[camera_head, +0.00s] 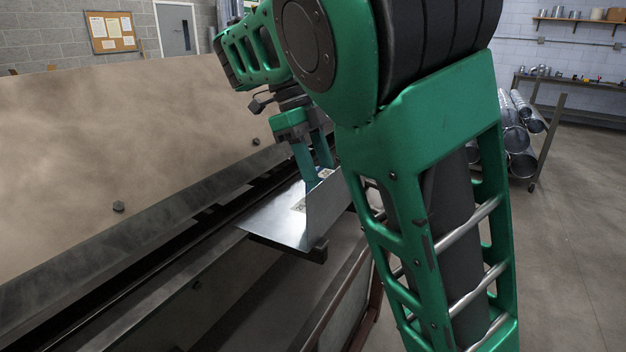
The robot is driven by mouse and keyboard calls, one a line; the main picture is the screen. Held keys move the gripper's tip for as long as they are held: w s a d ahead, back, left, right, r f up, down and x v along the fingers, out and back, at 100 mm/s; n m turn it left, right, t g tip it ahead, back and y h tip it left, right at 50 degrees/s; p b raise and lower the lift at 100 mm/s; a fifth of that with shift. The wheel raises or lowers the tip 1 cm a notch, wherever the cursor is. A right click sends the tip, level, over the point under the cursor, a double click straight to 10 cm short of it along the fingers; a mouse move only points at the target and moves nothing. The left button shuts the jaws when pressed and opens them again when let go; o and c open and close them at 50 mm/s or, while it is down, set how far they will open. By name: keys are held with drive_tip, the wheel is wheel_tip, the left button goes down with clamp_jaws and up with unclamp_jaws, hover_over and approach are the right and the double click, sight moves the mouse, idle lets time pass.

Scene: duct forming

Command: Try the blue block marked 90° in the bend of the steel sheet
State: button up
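The bent steel sheet (277,226) rests at the front edge of the large machine. It has a flat part on the left and an upright flange (328,210) on the right. My gripper (314,178) points down over the sheet, its fingers behind the flange near the far end of the bend. Small printed labels show on and beside the flat part. A small blue-teal patch shows between and below the fingertips. I cannot tell whether it is the blue block or part of a finger. The flange hides the lower fingertips, and no 90° marking is readable.
The long machine's tan panel (130,140) and dark steel edge (150,226) fill the left. A dark support (290,248) sits under the sheet. A rack of round ducts (520,135) stands at the back right, before a bench. The floor (570,230) at right is clear.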

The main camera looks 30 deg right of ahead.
drive_tip(key=shift+s+d+f, duration=0.1)
drive_tip(key=shift+s+d, duration=0.25)
drive_tip(key=shift+s, duration=0.15)
idle(1.0)
idle(0.7)
drive_tip(key=shift+v, duration=2.9)
drive_tip(key=shift+w, duration=0.1)
